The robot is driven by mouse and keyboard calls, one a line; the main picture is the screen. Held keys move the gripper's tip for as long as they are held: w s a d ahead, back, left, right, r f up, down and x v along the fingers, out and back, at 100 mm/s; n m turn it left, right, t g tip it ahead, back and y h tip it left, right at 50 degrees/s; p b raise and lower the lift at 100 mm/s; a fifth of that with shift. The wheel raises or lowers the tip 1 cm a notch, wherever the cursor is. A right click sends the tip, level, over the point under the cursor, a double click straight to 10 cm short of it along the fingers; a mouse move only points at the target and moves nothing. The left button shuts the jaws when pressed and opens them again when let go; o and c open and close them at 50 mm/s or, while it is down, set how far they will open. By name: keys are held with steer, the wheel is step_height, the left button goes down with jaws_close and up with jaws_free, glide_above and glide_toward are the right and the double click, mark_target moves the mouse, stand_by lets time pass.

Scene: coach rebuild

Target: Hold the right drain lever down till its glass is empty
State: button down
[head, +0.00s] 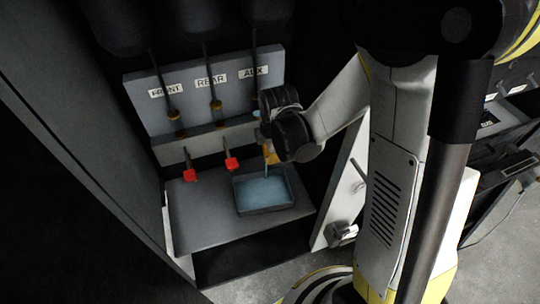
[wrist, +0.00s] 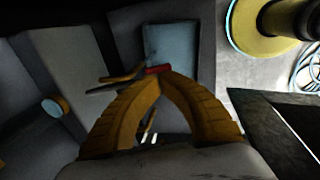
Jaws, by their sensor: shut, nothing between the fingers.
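The panel (head: 205,85) carries the labels FRONT, REAR and AUX, with a drain under each. The right drain lever, under AUX, is mostly hidden behind my gripper (head: 270,153) in the head view. In the wrist view, the red lever end (wrist: 158,69) shows right at my shut yellow fingertips (wrist: 165,78); it looks pressed, though contact is hard to confirm. A thin pale stream (head: 266,172) falls from there into the dark tray (head: 240,208), which holds bluish liquid. The AUX glass is mostly covered by my wrist; its level cannot be read.
The left red lever (head: 190,174) and middle red lever (head: 231,163) stand clear to the left of my gripper. The tray sits on a grey shelf (head: 200,225). An open pale door (head: 345,185) stands to the right, close to my arm.

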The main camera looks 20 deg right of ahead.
steer(key=shift+p+v, duration=0.55)
steer(key=shift+v, duration=0.25)
steer(key=shift+w, duration=0.15)
